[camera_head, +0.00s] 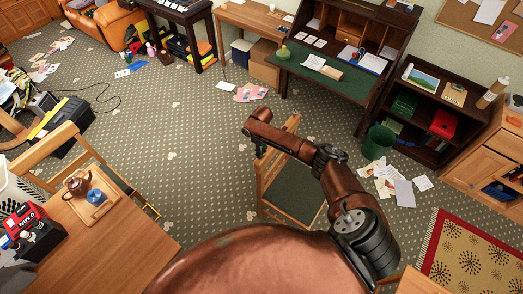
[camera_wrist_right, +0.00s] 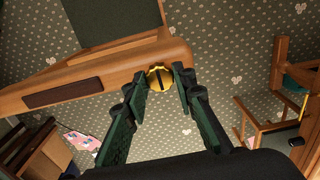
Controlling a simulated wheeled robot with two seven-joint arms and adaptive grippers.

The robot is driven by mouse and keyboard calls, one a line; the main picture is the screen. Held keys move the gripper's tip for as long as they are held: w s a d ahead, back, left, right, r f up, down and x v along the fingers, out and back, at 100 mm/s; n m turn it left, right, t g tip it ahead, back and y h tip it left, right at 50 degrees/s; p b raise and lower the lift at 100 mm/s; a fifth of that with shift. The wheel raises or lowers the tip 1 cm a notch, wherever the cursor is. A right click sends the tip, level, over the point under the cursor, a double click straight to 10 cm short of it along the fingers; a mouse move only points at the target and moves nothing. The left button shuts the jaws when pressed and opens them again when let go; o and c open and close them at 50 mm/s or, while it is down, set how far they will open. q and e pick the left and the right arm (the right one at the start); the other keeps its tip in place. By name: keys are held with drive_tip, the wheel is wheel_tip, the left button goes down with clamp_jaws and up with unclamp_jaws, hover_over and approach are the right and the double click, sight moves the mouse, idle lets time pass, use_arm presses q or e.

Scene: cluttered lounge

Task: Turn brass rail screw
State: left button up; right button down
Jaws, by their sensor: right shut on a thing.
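The brass rail screw (camera_wrist_right: 160,78) is a round gold knob with a dark slot, set at the end of a wooden chair rail (camera_wrist_right: 95,75) in the right wrist view. The slot stands roughly upright in that view. My right gripper (camera_wrist_right: 160,84) has its two dark green fingers on either side of the screw, shut on it. In the head view my right arm reaches over a wooden chair with a dark green seat (camera_head: 298,190). The screw cannot be made out there. My left gripper is in neither view.
A wooden table (camera_head: 110,235) with a tray and teapot (camera_head: 77,183) stands at the left. A desk (camera_head: 325,75), a green bin (camera_head: 378,141) and scattered papers (camera_head: 395,182) lie beyond the chair. The patterned carpet left of the chair is mostly clear.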

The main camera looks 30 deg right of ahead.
idle(0.3)
drive_tip(key=c, duration=1.6)
unclamp_jaws()
wheel_tip(320, 180, up, 12)
drive_tip(key=shift+a, duration=0.1)
